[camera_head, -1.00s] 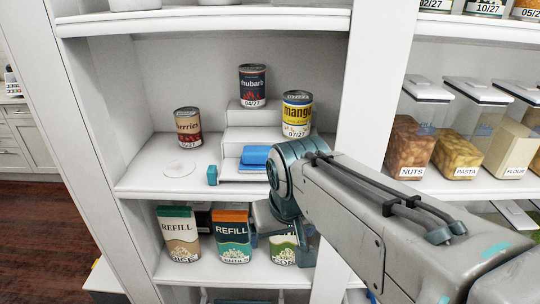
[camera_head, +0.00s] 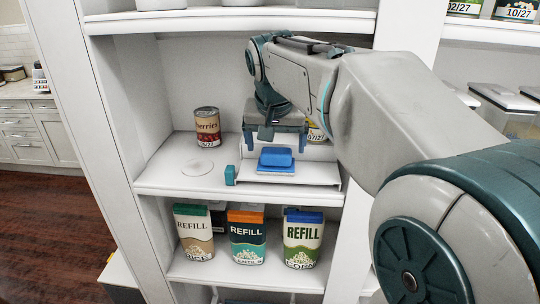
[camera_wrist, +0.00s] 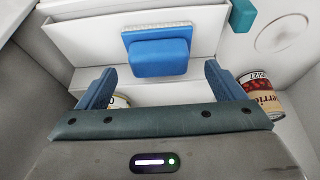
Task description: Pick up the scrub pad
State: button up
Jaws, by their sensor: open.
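The scrub pad (camera_head: 275,158) is a blue block on the low front step of the white stepped riser (camera_head: 318,172) on the middle shelf. In the wrist view the blue scrub pad (camera_wrist: 158,52) lies ahead of the fingertips, centred between them. My gripper (camera_head: 276,140) is above and behind the pad, pointing down. In the wrist view my gripper (camera_wrist: 155,80) shows its two blue fingers spread wide, with nothing between them. The pad is apart from both fingers.
A berries can (camera_head: 207,128) stands left of the riser. A mango can (camera_head: 316,134) is mostly hidden behind my gripper. A teal block (camera_head: 230,175) sits at the riser's left front end. Refill boxes (camera_head: 247,236) stand on the shelf below. The upper shelf (camera_head: 230,22) is overhead.

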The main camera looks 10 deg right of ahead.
aim_at(277, 150)
jog(key=shift+p+x, duration=0.3)
jog(key=shift+x, duration=1.6)
jog(key=shift+w+d, duration=0.1)
jog(key=c, duration=0.9)
jog(key=shift+o, duration=0.2)
jog(key=shift+r, duration=0.1)
